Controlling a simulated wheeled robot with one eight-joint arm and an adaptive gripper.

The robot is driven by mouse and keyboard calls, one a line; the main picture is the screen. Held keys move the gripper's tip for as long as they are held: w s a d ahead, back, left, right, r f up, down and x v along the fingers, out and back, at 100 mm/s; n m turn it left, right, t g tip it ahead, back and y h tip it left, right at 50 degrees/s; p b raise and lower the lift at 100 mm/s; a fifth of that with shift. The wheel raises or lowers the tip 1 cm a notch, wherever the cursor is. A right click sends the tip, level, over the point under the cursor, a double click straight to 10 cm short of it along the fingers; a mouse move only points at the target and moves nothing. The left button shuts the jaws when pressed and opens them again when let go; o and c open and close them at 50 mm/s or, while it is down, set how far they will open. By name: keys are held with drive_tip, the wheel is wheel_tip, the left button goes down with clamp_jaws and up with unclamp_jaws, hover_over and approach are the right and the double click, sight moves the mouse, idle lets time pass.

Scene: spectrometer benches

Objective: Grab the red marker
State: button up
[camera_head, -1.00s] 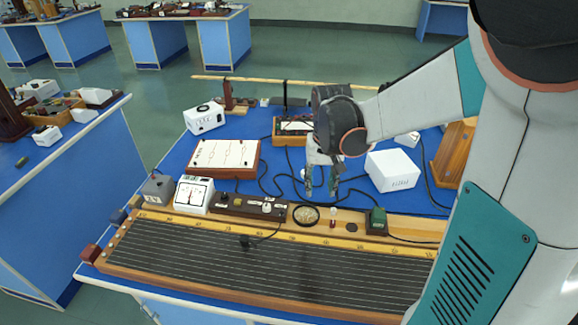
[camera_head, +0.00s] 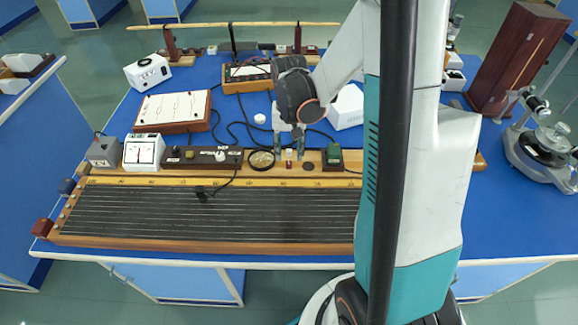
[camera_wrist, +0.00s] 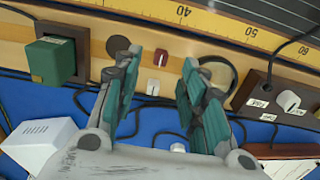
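A small dark red marker (camera_wrist: 160,60) sits on the wooden ledge behind the ruled board, with a white piece (camera_wrist: 153,86) beside it. In the head view the red marker (camera_head: 289,153) shows as a small spot between my fingertips. My gripper (camera_head: 289,149) points down over the ledge. In the wrist view my gripper (camera_wrist: 161,62) is open, with the red marker between its two teal-padded fingers and clear of both. I cannot tell how high the fingertips are above the ledge.
A round black-rimmed dish (camera_head: 261,160) lies close left of the fingers. A green block (camera_head: 333,155) stands close right. A dark knob box (camera_head: 200,158) and a meter (camera_head: 143,151) are further left. Cables cross the blue bench behind, near a white box (camera_head: 347,108).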

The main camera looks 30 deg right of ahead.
sight(289, 162)
wheel_tip(289, 162, down, 5)
drive_tip(key=shift+w+r+b, duration=0.1)
drive_tip(key=shift+b, duration=0.95)
drive_tip(key=shift+c, duration=0.3)
drive_tip(key=c, duration=0.8)
drive_tip(key=shift+r, duration=0.15)
